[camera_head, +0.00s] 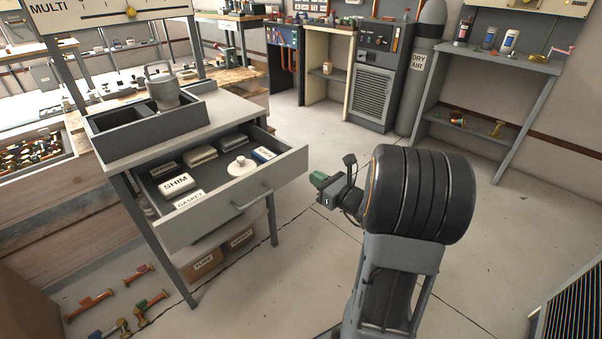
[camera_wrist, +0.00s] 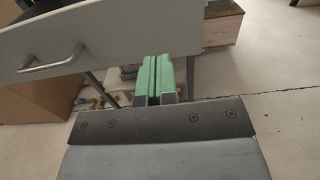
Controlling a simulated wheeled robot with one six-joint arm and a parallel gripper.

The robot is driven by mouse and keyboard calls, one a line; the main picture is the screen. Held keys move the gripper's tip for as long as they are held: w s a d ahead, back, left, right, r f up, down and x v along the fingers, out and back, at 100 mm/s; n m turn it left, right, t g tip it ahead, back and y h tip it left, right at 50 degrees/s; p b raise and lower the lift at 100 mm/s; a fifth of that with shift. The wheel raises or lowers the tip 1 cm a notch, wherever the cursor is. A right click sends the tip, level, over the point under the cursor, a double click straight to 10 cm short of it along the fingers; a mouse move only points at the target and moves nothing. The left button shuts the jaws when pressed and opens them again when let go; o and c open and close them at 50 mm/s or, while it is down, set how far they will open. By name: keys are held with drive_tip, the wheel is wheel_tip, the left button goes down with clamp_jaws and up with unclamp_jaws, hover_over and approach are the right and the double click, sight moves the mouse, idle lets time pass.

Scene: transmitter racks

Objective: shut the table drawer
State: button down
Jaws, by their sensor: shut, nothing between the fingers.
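The table drawer (camera_head: 232,208) is pulled out from under the grey table top (camera_head: 225,115). It holds boxes marked SHIM and GASKET, several other boxes and a white round item. The drawer's bar handle (camera_head: 252,196) is on its front; in the wrist view the handle (camera_wrist: 52,60) is at the left. My gripper (camera_head: 318,179) is just right of the drawer's right front corner in the head view. In the wrist view its green fingers (camera_wrist: 154,78) are together and empty, in front of the drawer front's right end. I cannot tell whether they touch it.
A grey tray with a metal pot (camera_head: 161,88) stands on the table. Loose coloured parts (camera_head: 145,300) lie on the floor at lower left. The floor right of the table is clear.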

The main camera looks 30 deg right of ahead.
sight(295, 165)
drive_tip(key=b+x, duration=0.1)
drive_tip(key=x, duration=0.5)
drive_tip(key=shift+w, duration=0.2)
